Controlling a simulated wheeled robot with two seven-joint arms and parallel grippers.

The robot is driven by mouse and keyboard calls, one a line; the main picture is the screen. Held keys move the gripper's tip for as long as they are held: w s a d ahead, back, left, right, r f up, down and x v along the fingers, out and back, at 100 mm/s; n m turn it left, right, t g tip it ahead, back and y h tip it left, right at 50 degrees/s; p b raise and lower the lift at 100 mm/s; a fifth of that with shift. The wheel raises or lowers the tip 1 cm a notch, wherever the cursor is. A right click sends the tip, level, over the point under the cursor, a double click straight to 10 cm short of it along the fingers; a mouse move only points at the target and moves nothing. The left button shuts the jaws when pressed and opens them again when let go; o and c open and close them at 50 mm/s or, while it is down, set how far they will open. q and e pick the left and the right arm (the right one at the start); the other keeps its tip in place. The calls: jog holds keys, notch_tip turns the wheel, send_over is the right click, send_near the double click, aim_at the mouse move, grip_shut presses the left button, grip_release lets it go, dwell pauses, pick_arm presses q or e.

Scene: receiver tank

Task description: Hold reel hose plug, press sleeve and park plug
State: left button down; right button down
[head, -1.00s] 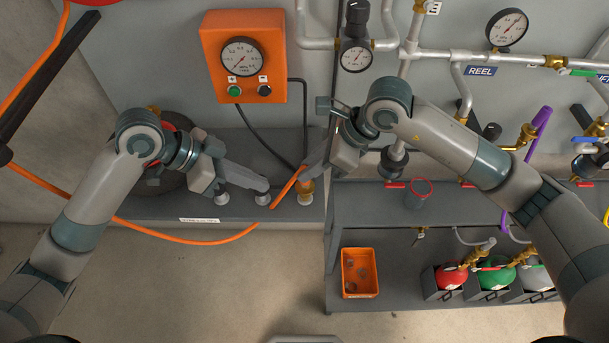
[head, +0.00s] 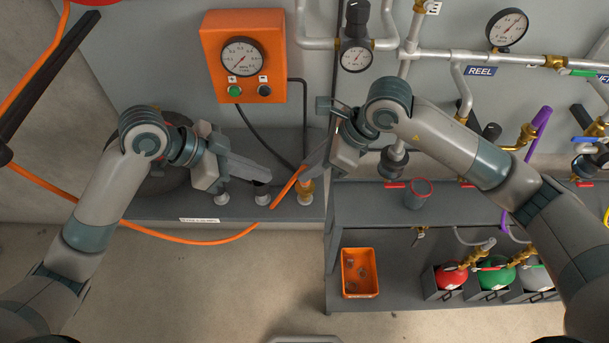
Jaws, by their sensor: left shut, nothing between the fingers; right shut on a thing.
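The orange reel hose (head: 190,241) runs along the floor from the left and rises to the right gripper. My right gripper (head: 309,168) is shut on the hose's plug end, whose orange length (head: 288,187) slants up to the fingers. The plug itself is mostly hidden by the fingers. A brass fitting (head: 306,189) shows just below them on the grey ledge; I cannot tell if it is part of the plug or the sleeve. My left gripper (head: 268,178) is shut and empty, left of the hose and above a pale stub with a dark top (head: 262,194).
Another pale stub (head: 221,198) stands on the ledge (head: 160,208). An orange box with a gauge (head: 243,55) hangs above. A grey cup (head: 417,195) is on the shelf at right, with an orange bin (head: 360,290) below.

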pick_arm(q)
jog(key=shift+x, duration=4.15)
jog(key=shift+f, duration=0.8)
pick_arm(e)
jog(key=shift+r, duration=0.6)
pick_arm(q)
jog(key=shift+r, duration=0.15)
jog(key=v, duration=0.6)
jog(key=shift+d+r, duration=0.3)
jog(key=shift+r, duration=0.25)
jog(key=shift+w+r, duration=0.1)
pick_arm(e)
jog(key=shift+r, duration=0.25)
